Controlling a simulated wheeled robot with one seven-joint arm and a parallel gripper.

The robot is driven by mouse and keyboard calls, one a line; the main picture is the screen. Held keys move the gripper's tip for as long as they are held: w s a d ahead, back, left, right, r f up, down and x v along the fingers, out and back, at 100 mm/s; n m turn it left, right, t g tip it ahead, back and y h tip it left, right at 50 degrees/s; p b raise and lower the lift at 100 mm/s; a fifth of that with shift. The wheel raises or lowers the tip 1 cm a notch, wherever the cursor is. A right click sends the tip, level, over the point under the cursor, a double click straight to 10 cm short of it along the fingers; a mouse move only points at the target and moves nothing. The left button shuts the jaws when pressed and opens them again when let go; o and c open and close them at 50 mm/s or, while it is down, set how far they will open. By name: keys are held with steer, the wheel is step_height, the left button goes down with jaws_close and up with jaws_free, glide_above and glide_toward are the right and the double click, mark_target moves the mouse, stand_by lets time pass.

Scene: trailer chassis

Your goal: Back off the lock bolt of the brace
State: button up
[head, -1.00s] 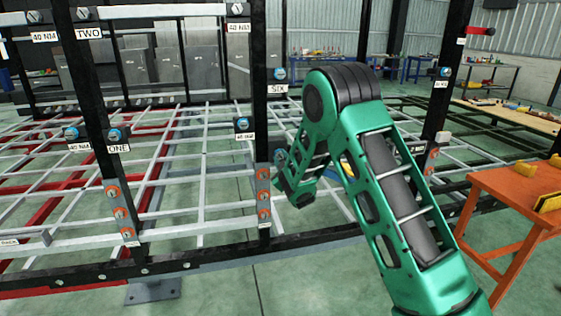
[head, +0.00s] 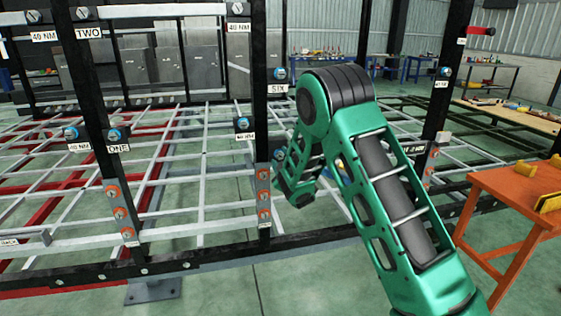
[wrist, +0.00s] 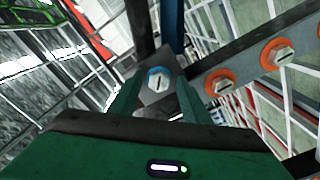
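A bolt with a blue ring (wrist: 158,82) and a dark slot mark on its pale head is at the centre of the wrist view, on a grey plate. My gripper (wrist: 157,93) has its green fingers apart on either side of this bolt, with nothing clearly held. Whether the fingers touch the bolt cannot be told. In the head view a blue-ringed bolt (head: 280,154) sits on the post labelled SIX, beside the end of my arm. My fingertips are hidden there. No label in view names the lock bolt.
Two orange-ringed bolts (wrist: 277,54) (wrist: 218,82) sit on the bar at the right of the wrist view. Other labelled bolts, such as the one near ONE (head: 115,134), are on the black frame. An orange table (head: 510,190) stands at the right.

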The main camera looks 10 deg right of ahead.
steer(key=s, duration=1)
steer(key=shift+s, duration=0.25)
steer(key=shift+d, duration=0.15)
